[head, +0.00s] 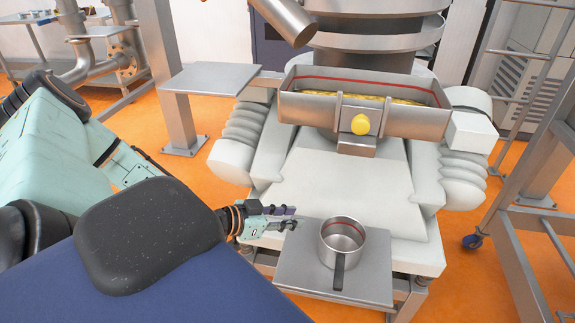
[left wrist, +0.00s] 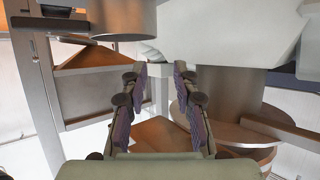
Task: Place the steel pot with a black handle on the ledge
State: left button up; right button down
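The steel pot (head: 338,248) stands upright on a flat steel plate (head: 372,290) low at the front of the machine. Its black handle (head: 338,272) points toward me and reaches over the plate's front part. My left gripper (head: 285,218) is to the left of the pot, apart from it. The left wrist view shows its two fingers (left wrist: 160,85) spread with nothing between them; I cannot make out the pot there. A second flat steel shelf (head: 212,79) is at the upper left; I cannot tell which flat surface is the ledge. My right gripper is not in view.
A metal frame on wheels (head: 530,200) stands at the right. The upper-left shelf is bare.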

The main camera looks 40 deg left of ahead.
pick_arm(q)
jog(key=s+d+f+n+g, duration=0.1)
jog(key=s+d+f+g, duration=0.2)
jog(key=d, duration=0.3)
jog(key=s+d+f+n+g, duration=0.2)
jog(key=s+d+f+g, duration=0.15)
jog(key=d, duration=0.35)
jog(key=s+d+f+g+y, duration=0.1)
jog(key=s+g+y, duration=0.1)
jog(key=s, duration=0.6)
jog(key=s+d+f+n+g+y, duration=0.1)
jog(key=s+g, duration=0.3)
jog(key=s, duration=0.4)
jog(key=shift+s+f+y, duration=0.4)
jog(key=shift+f+y, duration=0.05)
jog(key=shift+y, duration=0.25)
jog(key=shift+s+a, duration=0.1)
jog(key=shift+s, duration=0.05)
